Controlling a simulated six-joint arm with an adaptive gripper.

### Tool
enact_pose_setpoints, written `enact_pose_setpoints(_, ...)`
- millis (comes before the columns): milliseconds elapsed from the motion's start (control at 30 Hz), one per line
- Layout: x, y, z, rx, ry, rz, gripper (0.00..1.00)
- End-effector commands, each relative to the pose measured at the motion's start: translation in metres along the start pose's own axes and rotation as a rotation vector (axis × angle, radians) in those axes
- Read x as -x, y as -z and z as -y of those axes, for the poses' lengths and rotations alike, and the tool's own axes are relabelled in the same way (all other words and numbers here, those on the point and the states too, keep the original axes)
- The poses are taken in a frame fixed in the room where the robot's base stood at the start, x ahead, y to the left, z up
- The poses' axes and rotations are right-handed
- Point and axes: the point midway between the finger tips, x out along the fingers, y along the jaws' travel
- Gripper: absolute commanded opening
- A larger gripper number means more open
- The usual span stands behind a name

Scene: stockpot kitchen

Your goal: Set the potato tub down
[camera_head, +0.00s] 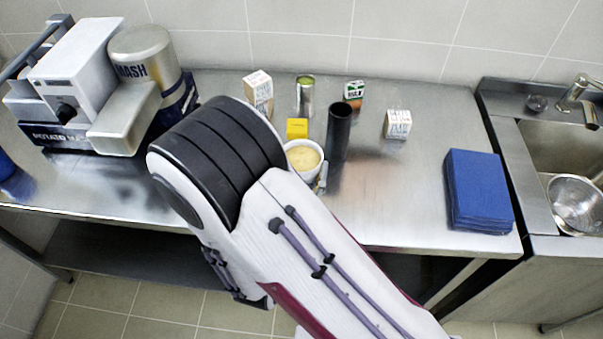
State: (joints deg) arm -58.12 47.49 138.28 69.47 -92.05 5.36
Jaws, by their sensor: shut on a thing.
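The potato tub (304,157) is a white round tub with pale yellow contents, near the middle of the steel counter. It looks upright; its left and lower parts are hidden behind my arm. My gripper (321,178) is mostly hidden by my arm; only a small light grey piece shows against the tub's right side. It is shut on the tub. Whether the tub's base touches the counter cannot be seen.
A tall black cylinder (339,132) stands close right of the tub. A yellow block (297,128), an open can (305,95) and small cartons (258,92) stand behind. The masher machine (140,85) is left, blue stack (478,190) right.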

Motion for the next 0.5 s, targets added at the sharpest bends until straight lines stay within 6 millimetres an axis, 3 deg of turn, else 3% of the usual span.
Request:
enact_pose_setpoints(200,0.000,-0.017,0.000,0.000,0.000,-0.001,0.20)
enact_pose_setpoints(500,0.000,-0.024,0.000,-0.001,0.000,-0.002,0.20)
